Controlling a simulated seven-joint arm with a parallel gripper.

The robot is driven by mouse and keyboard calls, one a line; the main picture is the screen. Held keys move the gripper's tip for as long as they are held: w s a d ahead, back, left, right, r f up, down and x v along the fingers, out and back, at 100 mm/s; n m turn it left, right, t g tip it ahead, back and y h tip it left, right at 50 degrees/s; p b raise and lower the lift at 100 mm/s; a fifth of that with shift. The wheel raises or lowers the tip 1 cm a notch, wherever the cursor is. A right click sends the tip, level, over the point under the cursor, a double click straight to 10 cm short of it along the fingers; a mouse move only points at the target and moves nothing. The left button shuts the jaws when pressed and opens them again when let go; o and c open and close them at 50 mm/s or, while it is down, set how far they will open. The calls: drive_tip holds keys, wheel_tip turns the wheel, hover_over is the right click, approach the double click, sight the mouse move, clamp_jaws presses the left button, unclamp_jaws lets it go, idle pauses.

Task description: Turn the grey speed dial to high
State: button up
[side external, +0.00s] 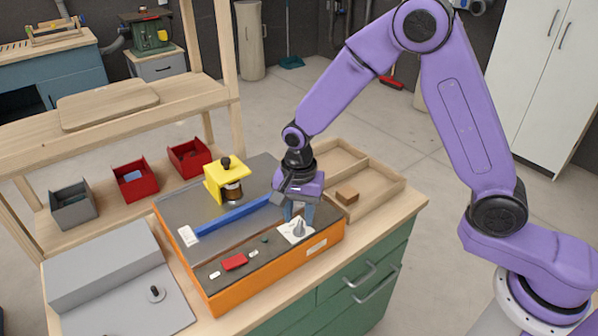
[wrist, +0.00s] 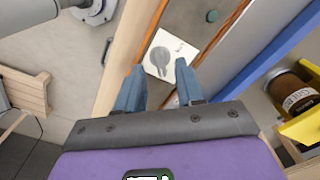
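The grey speed dial (side external: 299,229) is a pointer-shaped knob on a white plate (side external: 287,235) on the front strip of the orange machine (side external: 262,281). In the wrist view the dial (wrist: 159,59) lies just beyond my fingertips, with its narrow end toward the upper right. Small marks on the plate are too small to read. My gripper (side external: 299,212) points down just above the dial. In the wrist view my gripper (wrist: 157,72) has its two blue fingers apart, with nothing between them. I cannot tell whether a fingertip touches the plate.
A red switch (side external: 235,261) and a green button (side external: 264,239) share the front strip. Behind are a blue fence (side external: 233,216) and a yellow guard (side external: 222,179).

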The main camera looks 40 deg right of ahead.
sight(299, 225)
wheel_tip(299, 225, up, 15)
idle(0.3)
idle(0.3)
drive_tip(key=s+d+f+n, duration=0.1)
drive_tip(key=s+d+n, duration=0.3)
drive_tip(key=s+n, duration=0.3)
drive_tip(key=s+d+f+n, duration=0.1)
drive_tip(key=s+d+n, duration=0.4)
drive_tip(key=s+n, duration=0.3)
drive_tip(key=s+d+f+n, duration=0.1)
drive_tip(key=s+d+n, duration=0.4)
drive_tip(key=s, duration=0.7)
drive_tip(key=n, duration=0.2)
drive_tip(key=shift+n, duration=0.4)
